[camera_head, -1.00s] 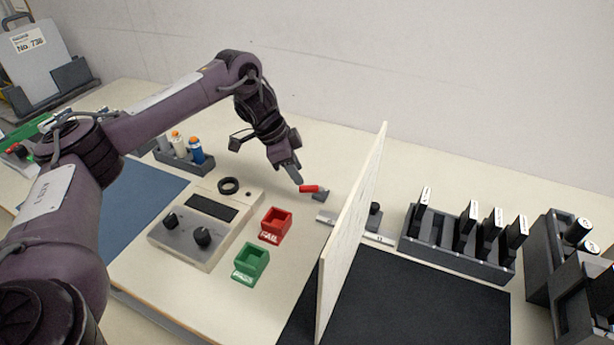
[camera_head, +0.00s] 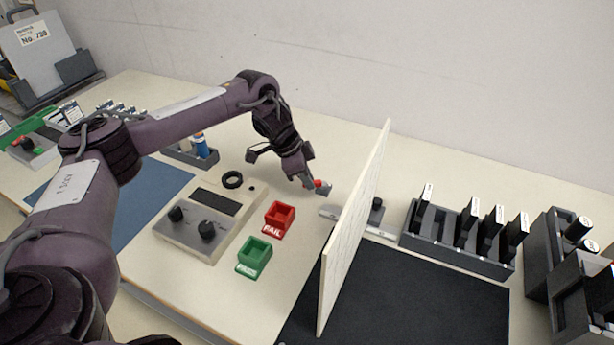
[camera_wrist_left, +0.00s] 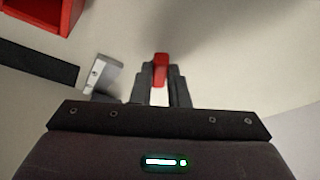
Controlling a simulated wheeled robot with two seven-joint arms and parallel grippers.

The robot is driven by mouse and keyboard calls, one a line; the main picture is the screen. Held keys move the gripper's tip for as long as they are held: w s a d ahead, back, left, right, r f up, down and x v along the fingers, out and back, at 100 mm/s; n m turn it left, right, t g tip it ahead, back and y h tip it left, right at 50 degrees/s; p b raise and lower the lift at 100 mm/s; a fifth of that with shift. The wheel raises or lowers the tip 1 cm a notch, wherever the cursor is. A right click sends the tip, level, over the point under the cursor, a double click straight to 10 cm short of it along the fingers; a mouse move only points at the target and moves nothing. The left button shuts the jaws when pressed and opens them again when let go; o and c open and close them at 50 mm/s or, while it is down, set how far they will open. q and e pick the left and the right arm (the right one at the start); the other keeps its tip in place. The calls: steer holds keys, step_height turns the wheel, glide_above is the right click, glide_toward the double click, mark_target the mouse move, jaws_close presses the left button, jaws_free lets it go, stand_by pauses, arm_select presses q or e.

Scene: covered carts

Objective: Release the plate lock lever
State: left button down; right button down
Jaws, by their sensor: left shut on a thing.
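The plate lock lever has a red handle (camera_head: 320,184) on a small dark base (camera_head: 327,190), left of the upright white plate (camera_head: 358,225). My left gripper (camera_head: 312,184) is shut on the red handle. In the left wrist view the red handle (camera_wrist_left: 160,70) sits between the two dark fingertips (camera_wrist_left: 160,80), and its end sticks out past them. The fingers hide much of the handle in the head view. A metal rail (camera_head: 329,211) lies at the foot of the plate; an end of it seems to show in the wrist view (camera_wrist_left: 102,74). My right gripper is not in view.
A red FAIL bin (camera_head: 271,233) and a green bin (camera_head: 245,271) stand in front. A control box (camera_head: 180,236) with two knobs is to their left. A rack (camera_head: 450,253) of dark upright pieces stands right of the plate.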

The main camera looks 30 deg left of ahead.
arm_select(q)
steer(key=shift+w+a+r+m+g+h+p, duration=0.15)
steer(key=shift+w+m+g+h+p, duration=0.2)
steer(key=shift+m, duration=0.75)
steer(key=c, duration=1.4)
jaws_free()
steer(key=v, duration=0.7)
steer(key=shift+r, duration=0.35)
steer(key=shift+s+a+f, duration=0.1)
steer(key=shift+s, duration=0.05)
